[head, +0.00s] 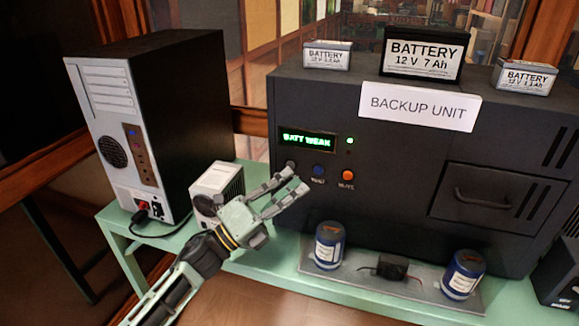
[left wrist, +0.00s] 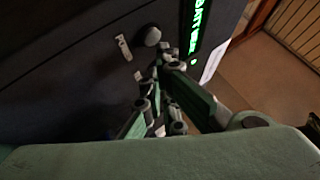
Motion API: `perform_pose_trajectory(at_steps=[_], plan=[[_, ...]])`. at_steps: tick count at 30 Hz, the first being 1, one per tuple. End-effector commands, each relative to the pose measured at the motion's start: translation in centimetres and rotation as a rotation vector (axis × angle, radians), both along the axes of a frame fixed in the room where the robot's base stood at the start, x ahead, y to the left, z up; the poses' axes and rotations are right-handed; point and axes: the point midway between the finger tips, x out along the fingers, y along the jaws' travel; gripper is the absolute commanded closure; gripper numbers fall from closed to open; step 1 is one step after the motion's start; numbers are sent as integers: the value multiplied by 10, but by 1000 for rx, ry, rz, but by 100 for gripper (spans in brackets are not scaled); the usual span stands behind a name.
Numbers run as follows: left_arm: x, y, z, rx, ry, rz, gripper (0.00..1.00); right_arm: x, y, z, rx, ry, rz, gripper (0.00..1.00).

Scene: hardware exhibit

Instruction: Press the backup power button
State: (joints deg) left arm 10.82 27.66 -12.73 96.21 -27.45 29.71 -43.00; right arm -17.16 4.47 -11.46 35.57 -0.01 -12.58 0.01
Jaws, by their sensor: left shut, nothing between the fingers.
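The black backup unit (head: 400,130) stands on the green bench with a "BACKUP UNIT" sign. Its display (head: 307,140) reads "BATT WEAK" in green, beside a small green light (head: 350,141). Below the display are a grey button (head: 291,165), partly covered by my fingers, a blue button (head: 318,170) and an orange button (head: 348,175). My left gripper (head: 296,181) is shut and empty, its fingertips just below the grey button. The left wrist view shows a round grey button (left wrist: 152,36) close to the fingers (left wrist: 166,62); contact cannot be told.
A computer tower (head: 165,120) and a small white box (head: 217,185) stand left of the unit. Batteries (head: 424,54) sit on top. A grey tray (head: 405,287) in front holds blue cans (head: 329,246) and a small black part (head: 391,268).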

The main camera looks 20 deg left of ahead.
Motion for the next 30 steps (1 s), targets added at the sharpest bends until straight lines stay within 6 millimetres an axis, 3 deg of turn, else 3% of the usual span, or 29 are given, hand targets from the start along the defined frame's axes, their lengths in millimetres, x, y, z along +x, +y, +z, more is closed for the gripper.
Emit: perform_pose_trajectory(at_steps=[30], plan=[[9,-1,0,0,0,0,100,0,-3,-5,-3,0,1,60]])
